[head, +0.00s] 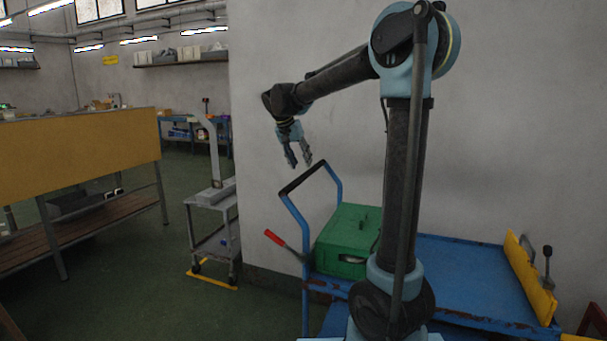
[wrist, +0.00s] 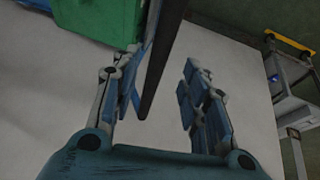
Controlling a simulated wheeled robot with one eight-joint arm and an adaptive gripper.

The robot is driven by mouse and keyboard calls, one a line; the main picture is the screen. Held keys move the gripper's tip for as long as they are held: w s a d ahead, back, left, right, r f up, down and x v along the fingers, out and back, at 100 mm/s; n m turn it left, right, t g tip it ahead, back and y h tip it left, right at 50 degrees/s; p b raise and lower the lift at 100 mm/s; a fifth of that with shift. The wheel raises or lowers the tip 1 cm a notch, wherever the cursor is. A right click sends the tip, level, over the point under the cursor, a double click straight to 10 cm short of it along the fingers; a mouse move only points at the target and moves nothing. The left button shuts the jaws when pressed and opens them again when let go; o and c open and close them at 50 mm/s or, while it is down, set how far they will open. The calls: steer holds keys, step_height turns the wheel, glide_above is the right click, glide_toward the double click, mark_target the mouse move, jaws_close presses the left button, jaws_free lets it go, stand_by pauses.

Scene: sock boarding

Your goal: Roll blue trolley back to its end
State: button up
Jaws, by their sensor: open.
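The blue trolley (head: 470,275) stands against the pale wall in the head view, its flat blue deck worn at the edges. Its upright blue handle rises at the left end and has a black grip bar (head: 303,178) on top. My gripper (head: 299,165) is open and empty, pointing down just above this bar. In the wrist view the dark grip bar (wrist: 164,60) runs between the two spread fingers; I see no contact. A green box (head: 345,243) sits on the trolley's left part. My arm hides the middle of the trolley, and its wheels are not visible.
A red-handled lever (head: 275,238) sticks out left of the handle. A yellow plate (head: 530,278) with a dark lever stands at the deck's right end. A grey cart (head: 212,225) is to the left. Green floor (head: 150,295) is open between it and a workbench.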

steer(key=shift+x, duration=2.75)
jaws_close()
